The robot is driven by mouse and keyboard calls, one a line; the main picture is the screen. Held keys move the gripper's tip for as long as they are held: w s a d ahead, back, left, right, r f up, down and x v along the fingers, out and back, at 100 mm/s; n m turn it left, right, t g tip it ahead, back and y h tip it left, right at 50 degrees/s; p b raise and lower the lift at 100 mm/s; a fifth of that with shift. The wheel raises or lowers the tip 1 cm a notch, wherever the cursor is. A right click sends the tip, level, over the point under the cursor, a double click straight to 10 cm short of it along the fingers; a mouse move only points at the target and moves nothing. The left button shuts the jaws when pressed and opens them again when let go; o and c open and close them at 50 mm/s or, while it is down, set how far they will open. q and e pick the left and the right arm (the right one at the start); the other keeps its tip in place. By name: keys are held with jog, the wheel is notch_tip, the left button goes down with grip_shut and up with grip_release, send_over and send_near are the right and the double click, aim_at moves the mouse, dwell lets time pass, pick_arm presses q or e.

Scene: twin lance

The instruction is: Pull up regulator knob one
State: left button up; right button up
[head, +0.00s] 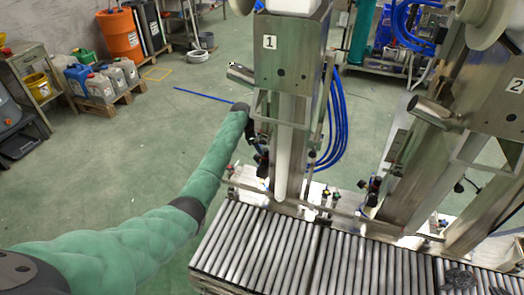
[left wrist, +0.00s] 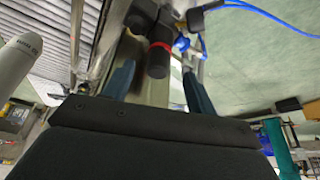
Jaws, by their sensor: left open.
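My left gripper (left wrist: 158,82) is open, with one dark blue finger on each side of a black regulator knob (left wrist: 157,60) with a red ring, in the left wrist view. The knob lies between the fingers; I cannot tell whether either finger touches it. In the head view my left gripper (head: 258,143) is at the left side of the steel column marked 1 (head: 282,62). It is small and dark there, and the knob cannot be told apart from it. My right gripper is not in view.
A roller conveyor (head: 290,250) runs along the column's base. A second column marked 2 (head: 500,95) stands to the right. Blue hoses (head: 338,125) hang behind column 1; in the left wrist view a blue hose (left wrist: 270,14) runs near the regulator. Green floor lies open to the left.

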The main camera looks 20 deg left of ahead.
pick_arm(q)
jog(key=v, duration=0.3)
jog(key=shift+r, duration=0.1)
dwell(0.4)
